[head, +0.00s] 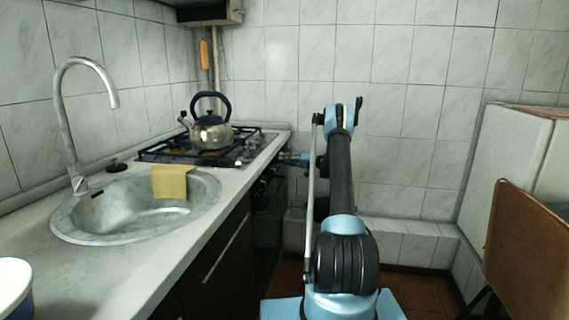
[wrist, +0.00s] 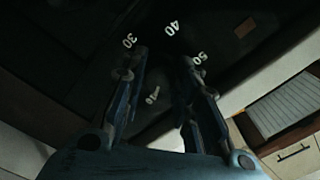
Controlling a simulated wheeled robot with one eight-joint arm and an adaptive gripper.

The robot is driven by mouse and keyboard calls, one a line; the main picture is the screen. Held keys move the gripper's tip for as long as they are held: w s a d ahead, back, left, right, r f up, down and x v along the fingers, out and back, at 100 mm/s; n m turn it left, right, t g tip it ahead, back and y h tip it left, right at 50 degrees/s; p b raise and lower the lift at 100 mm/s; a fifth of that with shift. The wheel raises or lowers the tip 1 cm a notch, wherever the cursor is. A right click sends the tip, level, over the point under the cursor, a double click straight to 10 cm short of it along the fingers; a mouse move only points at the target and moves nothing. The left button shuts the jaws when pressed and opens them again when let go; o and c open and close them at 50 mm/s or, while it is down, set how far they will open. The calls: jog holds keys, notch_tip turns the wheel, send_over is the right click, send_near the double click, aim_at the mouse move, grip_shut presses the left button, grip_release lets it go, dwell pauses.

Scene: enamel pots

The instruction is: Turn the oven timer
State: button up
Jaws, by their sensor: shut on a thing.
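The oven (head: 272,200) has a dark front and stands under the stovetop at the end of the counter. In the wrist view, white numbers 30, 40 and 50 show on its dark panel around the timer knob (wrist: 152,96). The knob is dark, with a small pale mark between my fingers. My gripper (wrist: 163,65) is shut on the timer knob, one finger on each side. In the head view my gripper (head: 291,158) is small, at the upper oven front, and the knob cannot be made out.
A kettle (head: 211,132) stands on the gas stovetop (head: 165,153). A sink (head: 120,220) with a yellow cloth (head: 170,182) lies to its left. The counter edge runs beside my arm. A brown chair-like panel (head: 530,245) stands at the right.

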jog(key=shift+w+m, duration=0.15)
jog(key=shift+m, duration=0.35)
jog(key=o, duration=1.1)
jog(key=shift+f, duration=0.1)
jog(key=v, duration=1.2)
